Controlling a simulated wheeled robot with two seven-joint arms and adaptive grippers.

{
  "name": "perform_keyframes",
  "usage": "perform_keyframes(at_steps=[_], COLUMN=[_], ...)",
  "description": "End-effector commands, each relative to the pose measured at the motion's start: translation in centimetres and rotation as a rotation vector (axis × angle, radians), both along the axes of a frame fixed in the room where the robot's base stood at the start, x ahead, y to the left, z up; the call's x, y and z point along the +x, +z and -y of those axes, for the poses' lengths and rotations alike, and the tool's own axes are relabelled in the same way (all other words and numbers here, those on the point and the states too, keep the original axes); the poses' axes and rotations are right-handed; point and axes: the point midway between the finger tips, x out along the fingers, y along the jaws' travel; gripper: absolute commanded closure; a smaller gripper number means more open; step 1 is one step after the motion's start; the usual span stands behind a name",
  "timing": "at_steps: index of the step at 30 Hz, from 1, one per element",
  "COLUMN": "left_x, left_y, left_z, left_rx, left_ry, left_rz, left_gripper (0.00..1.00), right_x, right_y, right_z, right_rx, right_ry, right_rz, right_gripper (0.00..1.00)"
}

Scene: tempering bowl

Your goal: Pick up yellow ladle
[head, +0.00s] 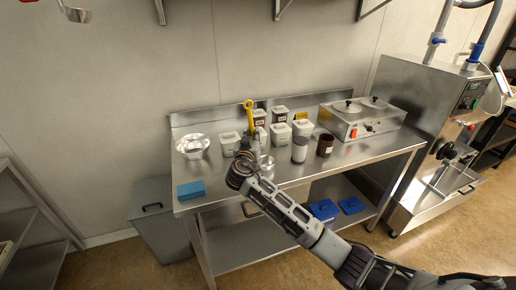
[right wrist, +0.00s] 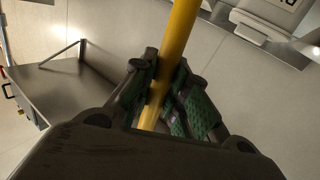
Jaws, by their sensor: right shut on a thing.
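The yellow ladle (head: 249,116) stands upright in the head view, its ringed handle end above my right gripper. My right gripper (head: 245,148) is at the steel table, shut on the ladle's handle. In the right wrist view the yellow handle (right wrist: 177,45) runs between the green-padded fingers (right wrist: 168,95) of that gripper. A small steel pot (head: 266,163) shows just right of the gripper. The ladle's lower end is hidden behind the gripper and arm. My left gripper is not in view.
The steel table (head: 223,190) holds a steel bowl (head: 193,146), a blue block (head: 191,189), several lidded white containers (head: 279,132), a brown jar (head: 325,145) and a two-lidded warmer (head: 361,118). A large machine (head: 432,115) stands at the right. The table's front left is mostly clear.

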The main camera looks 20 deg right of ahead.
Motion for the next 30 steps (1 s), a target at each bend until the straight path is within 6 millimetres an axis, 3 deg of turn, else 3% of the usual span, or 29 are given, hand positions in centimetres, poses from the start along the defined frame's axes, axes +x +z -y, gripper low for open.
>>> perform_keyframes(at_steps=[8, 16, 24, 30], left_x=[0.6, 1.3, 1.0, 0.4], left_y=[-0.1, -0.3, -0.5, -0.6], left_z=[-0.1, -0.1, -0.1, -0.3], left_rx=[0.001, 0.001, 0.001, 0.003], left_ry=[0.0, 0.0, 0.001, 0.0], left_rz=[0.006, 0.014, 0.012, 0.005], left_gripper=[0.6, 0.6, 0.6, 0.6], right_x=[0.0, 0.0, 0.0, 0.0], right_y=[1.6, 5.4, 8.9, 10.0], right_z=[0.0, 0.0, 0.0, 0.0], right_rx=[0.003, 0.004, 0.003, 0.001], right_ry=[-0.001, 0.001, -0.001, -0.001], right_rz=[0.004, 0.005, 0.004, 0.003], right_gripper=[1.0, 1.0, 1.0, 1.0])
